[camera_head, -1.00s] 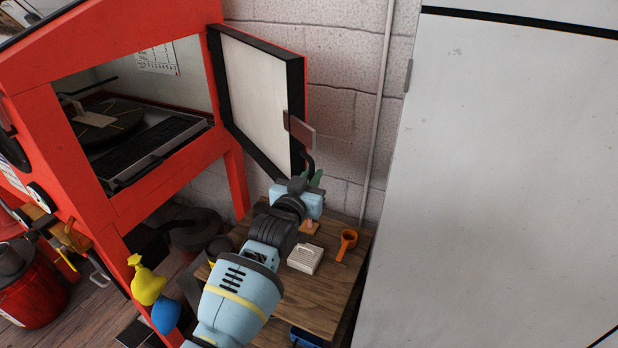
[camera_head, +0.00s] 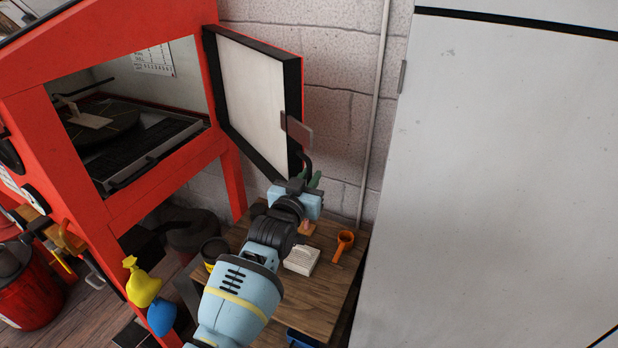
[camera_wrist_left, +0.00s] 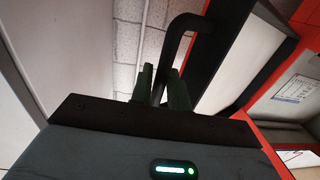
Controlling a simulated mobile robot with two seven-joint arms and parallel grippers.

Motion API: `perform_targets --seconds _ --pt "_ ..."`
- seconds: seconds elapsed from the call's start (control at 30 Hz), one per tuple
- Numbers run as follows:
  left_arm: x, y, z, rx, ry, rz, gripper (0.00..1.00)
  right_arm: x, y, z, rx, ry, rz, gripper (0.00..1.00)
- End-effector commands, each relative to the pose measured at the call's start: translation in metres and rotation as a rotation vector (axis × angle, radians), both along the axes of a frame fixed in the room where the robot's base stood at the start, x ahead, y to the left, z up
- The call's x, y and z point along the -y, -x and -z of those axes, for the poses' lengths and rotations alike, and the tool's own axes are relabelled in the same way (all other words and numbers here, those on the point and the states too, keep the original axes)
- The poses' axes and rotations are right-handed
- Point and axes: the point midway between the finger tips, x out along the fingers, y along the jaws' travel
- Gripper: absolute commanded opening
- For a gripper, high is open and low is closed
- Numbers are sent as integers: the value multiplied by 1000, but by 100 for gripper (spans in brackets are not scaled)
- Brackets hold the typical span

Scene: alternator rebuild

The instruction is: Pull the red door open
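The red door (camera_head: 252,95) has a red edge, a black inner frame and a white panel. It stands swung wide open to the right of the red cabinet (camera_head: 120,190), whose opening is exposed. The door's curved black handle (camera_head: 307,163) is at its free edge; it also shows in the wrist view (camera_wrist_left: 182,28). My left gripper (camera_head: 306,182) is at the handle's lower part. In the wrist view, its dark green fingers (camera_wrist_left: 162,88) stand close on either side of the bar, shut on it. The exact contact is partly hidden. My right gripper is out of view.
A wooden table (camera_head: 325,290) below my left arm carries a white box (camera_head: 301,260) and an orange cup-like item (camera_head: 344,242). A large white panel (camera_head: 500,180) stands at the right.

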Motion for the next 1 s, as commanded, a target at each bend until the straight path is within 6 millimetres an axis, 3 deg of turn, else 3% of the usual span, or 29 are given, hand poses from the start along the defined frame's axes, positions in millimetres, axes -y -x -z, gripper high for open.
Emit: perform_targets --seconds 0.27,0.7,1.0 --pt "-5 8 -2 4 2 -1 17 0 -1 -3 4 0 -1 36" --pt "-27 58 -1 2 0 0 17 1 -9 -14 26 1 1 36" --pt "-32 71 0 0 0 0 17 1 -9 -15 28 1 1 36"
